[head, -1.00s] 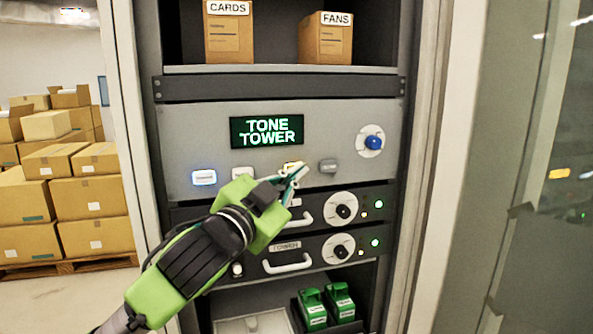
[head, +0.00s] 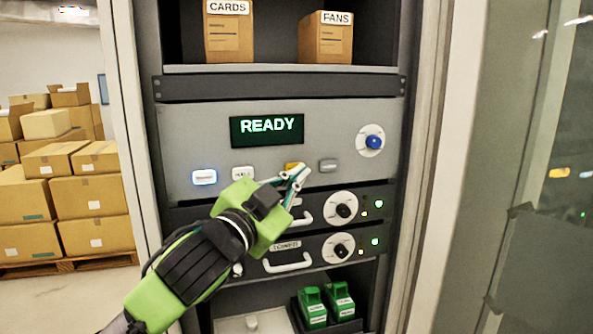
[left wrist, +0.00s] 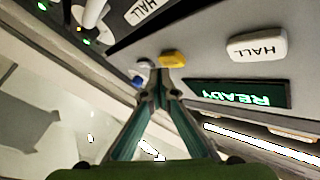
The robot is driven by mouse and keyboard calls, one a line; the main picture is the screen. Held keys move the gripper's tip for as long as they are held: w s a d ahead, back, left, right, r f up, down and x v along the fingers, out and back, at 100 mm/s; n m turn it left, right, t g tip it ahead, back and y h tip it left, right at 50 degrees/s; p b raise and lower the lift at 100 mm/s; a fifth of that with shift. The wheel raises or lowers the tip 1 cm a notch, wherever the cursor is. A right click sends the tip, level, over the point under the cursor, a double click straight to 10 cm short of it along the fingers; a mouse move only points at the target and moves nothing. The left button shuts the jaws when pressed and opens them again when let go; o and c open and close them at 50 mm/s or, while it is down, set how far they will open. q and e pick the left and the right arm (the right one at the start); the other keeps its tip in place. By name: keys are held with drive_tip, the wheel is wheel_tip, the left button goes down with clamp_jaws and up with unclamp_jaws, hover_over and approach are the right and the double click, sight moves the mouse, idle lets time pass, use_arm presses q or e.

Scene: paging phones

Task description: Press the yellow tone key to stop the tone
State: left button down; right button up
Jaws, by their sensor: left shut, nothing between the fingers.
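The yellow tone key (head: 292,166) sits in the row of keys on the grey panel, partly hidden behind my fingertips. It also shows in the left wrist view (left wrist: 173,58), just beyond the fingertips. The display (head: 267,129) above the keys reads READY in green. My left gripper (head: 301,170) is shut and empty, its tips at the lower right of the yellow key. In the left wrist view its fingers (left wrist: 160,72) meet at the tips near the key. I cannot tell whether they touch it. My right gripper is not in view.
A blue-lit key (head: 204,177) and a white HALL key (head: 243,173) are left of the yellow one; a grey key (head: 328,165) and blue knob (head: 373,142) are right. Below are units with handles and dials (head: 342,211). Rack posts flank the panel.

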use_arm(q)
drive_tip(key=s, duration=0.2)
drive_tip(key=s+d, duration=0.2)
drive_tip(key=s, duration=0.1)
drive_tip(key=shift+s, duration=0.3)
drive_tip(key=shift+a, duration=0.1)
idle(1.3)
idle(0.7)
